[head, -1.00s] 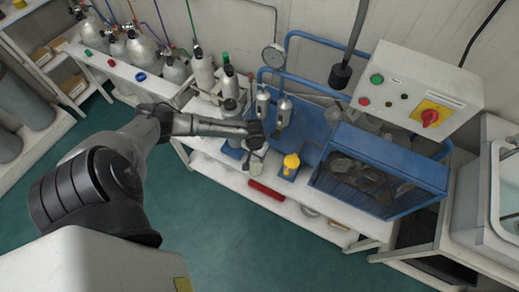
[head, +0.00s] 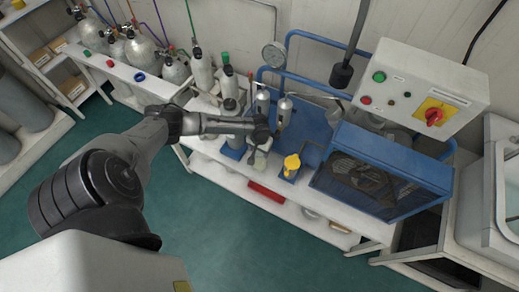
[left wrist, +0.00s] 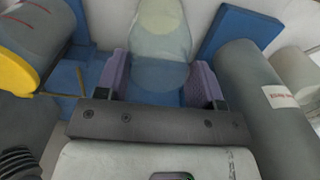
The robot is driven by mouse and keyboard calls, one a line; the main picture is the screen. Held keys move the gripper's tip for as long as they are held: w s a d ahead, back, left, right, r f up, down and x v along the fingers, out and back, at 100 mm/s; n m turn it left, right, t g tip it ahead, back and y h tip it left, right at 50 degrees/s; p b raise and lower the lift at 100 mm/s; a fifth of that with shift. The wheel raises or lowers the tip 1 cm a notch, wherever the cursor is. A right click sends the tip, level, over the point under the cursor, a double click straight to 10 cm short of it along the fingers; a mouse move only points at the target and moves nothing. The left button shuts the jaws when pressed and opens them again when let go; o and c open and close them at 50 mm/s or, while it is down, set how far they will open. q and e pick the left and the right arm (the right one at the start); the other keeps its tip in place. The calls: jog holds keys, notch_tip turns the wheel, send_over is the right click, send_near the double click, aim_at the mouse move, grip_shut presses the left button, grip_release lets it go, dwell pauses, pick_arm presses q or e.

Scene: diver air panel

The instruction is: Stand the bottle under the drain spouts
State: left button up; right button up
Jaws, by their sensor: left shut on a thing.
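My left gripper (head: 262,146) is shut on a pale, translucent bottle (head: 260,161) in front of the blue compressor base. In the left wrist view the bottle (left wrist: 160,35) sits between the two purple finger pads of the left gripper (left wrist: 162,80). Two silver filter cylinders, one at the left (head: 262,101) and one at the right (head: 283,111), stand just behind the gripper. Their drain spouts are too small or hidden to make out. The bottle appears apart from the cylinders, and I cannot tell whether its base touches anything. My right gripper is not in view.
A yellow-topped item (head: 291,165) stands right of the bottle, near the blue guarded compressor (head: 385,170). A grey cylinder (left wrist: 250,105) lies close to the gripper's right side in the wrist view. A red item (head: 267,195) is on the lower shelf. Several gas cylinders stand left.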

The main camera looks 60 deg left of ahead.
pick_arm(q)
jog(key=o, duration=1.2)
notch_tip(320, 180, up, 11)
jog(key=p, duration=0.4)
jog(key=s+d+f+m+t+h, duration=0.1)
jog(key=s+d+m, duration=0.35)
jog(key=d, duration=0.75)
jog(key=s+d+m+h, duration=0.1)
jog(key=s+d+m, duration=0.3)
jog(key=d, duration=0.7)
jog(key=s+r+t, duration=0.1)
jog(key=s+r, duration=0.1)
jog(key=s, duration=0.1)
jog(key=s+d+r+y, duration=0.1)
jog(key=s+r, duration=0.2)
jog(key=s, duration=0.1)
jog(key=s+d+r+t, duration=0.1)
jog(key=s+r, duration=0.2)
jog(key=shift+s+d+r+t+y, duration=0.2)
jog(key=shift+t+y, duration=0.1)
jog(key=shift+y, duration=0.1)
